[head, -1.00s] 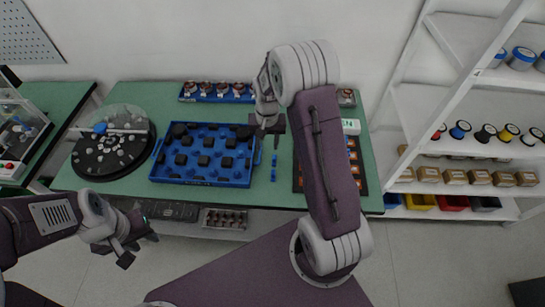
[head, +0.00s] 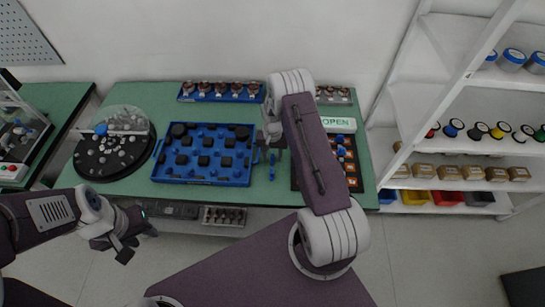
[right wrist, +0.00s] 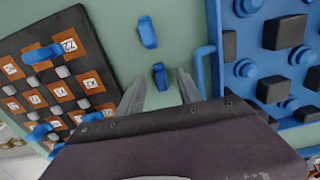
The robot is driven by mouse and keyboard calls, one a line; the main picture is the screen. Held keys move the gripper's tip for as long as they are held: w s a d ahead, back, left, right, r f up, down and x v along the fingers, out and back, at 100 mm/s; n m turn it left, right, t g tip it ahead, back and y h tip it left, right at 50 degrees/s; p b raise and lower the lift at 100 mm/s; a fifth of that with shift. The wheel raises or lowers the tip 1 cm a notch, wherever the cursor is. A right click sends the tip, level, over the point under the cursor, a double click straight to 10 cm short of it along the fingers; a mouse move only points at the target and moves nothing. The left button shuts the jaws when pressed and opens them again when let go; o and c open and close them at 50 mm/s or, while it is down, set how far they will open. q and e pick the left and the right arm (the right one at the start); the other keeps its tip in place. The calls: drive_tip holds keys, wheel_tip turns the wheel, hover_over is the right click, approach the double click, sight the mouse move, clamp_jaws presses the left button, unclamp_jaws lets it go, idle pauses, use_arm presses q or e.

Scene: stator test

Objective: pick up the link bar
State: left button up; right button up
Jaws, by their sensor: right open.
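Two short blue link bars lie on the green table between the blue tray and the dark board. In the right wrist view, one link bar (right wrist: 160,76) is between my right gripper's fingertips, and another link bar (right wrist: 148,32) lies clear beyond them. In the head view, a link bar (head: 271,174) shows just in front of my right gripper (head: 272,147). My right gripper (right wrist: 160,85) is open and empty, pointing down; its height above the bar is hard to judge. My left gripper (head: 138,243) is open and empty at the table's front left.
The blue tray (head: 205,183) with black blocks is close left of my right gripper; its handle (right wrist: 203,65) is near one finger. The dark board (right wrist: 76,22) with orange labels and more blue bars is on the other side. A round turntable (head: 112,172) stands at the left.

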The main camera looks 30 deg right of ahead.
drive_tip(key=shift+w+f, duration=0.1)
drive_tip(key=shift+f, duration=0.75)
drive_tip(key=shift+r, duration=0.1)
clamp_jaws()
